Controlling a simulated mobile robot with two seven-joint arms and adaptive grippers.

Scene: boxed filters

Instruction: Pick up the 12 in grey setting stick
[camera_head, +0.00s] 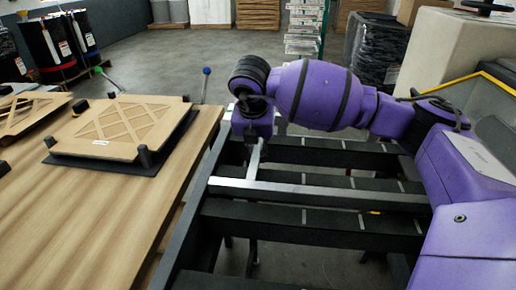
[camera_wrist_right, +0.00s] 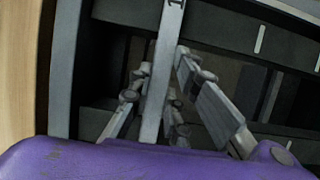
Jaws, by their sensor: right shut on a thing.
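The grey setting stick (camera_head: 320,195) is a long, straight light-grey bar. In the head view it runs left to right over a black slotted rack (camera_head: 325,222). My right gripper (camera_head: 254,160) reaches down from the purple arm to the stick near its left end. In the right wrist view the stick (camera_wrist_right: 160,80) passes between the two fingers of this gripper (camera_wrist_right: 163,72), which is shut on it. I cannot tell whether the stick touches the rack or hangs just above it. My left gripper is in neither view.
A wooden table (camera_head: 95,215) stands left of the rack, with a lattice-faced filter (camera_head: 120,128) on a dark base. Dark rack bars lie close around the gripper. A beige block (camera_head: 440,50) stands at the back right. Open floor (camera_head: 165,70) lies behind the table.

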